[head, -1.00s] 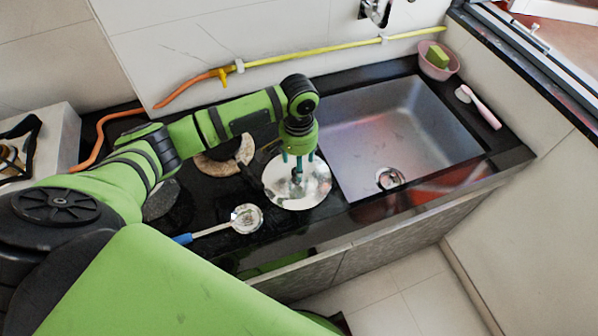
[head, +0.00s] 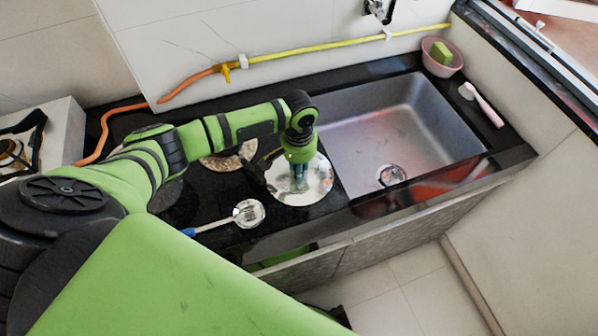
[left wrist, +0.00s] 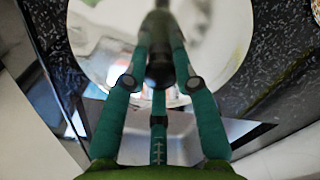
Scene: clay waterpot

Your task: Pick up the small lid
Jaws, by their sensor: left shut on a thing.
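The small lid (head: 318,186) is a round, shiny, pale disc on the black counter, just left of the sink. My left gripper (head: 299,182) points down over its middle. In the left wrist view the lid (left wrist: 225,40) fills the upper part, and the teal fingers of my left gripper (left wrist: 160,50) are closed around a dark knob at its centre. I cannot tell whether the lid's rim touches the counter. My right gripper is in neither view.
The steel sink (head: 440,125) is close on the right. A ladle (head: 249,213) with a blue handle lies at the front left. A round brownish item (head: 222,163) sits behind my arm. A pink bowl (head: 456,64) and a brush (head: 487,106) are at the far right.

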